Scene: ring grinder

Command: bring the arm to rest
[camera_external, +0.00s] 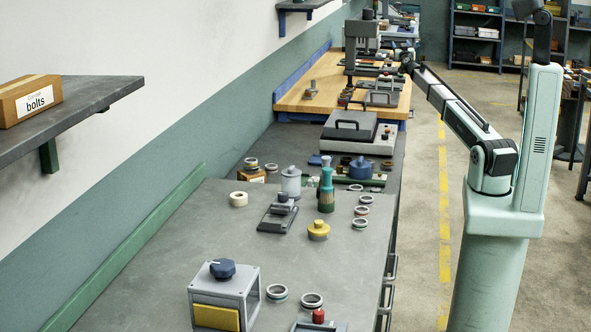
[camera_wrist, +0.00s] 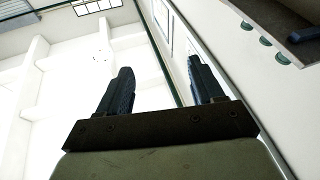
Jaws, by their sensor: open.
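My gripper (camera_wrist: 160,85) shows in the wrist view with its two dark fingers spread well apart and nothing between them. The end of the arm is small there, and the fingers cannot be made out.
The grey workbench (camera_external: 170,250) holds a knob-topped box (camera_external: 222,290), a yellow knob piece (camera_external: 318,230), a green-handled tool (camera_external: 326,190) and several rings. A wooden-topped bench (camera_external: 330,98) lies beyond. A wall shelf (camera_external: 95,95) carries a bolts box (camera_external: 28,100). The floor aisle (camera_external: 425,200) is clear.

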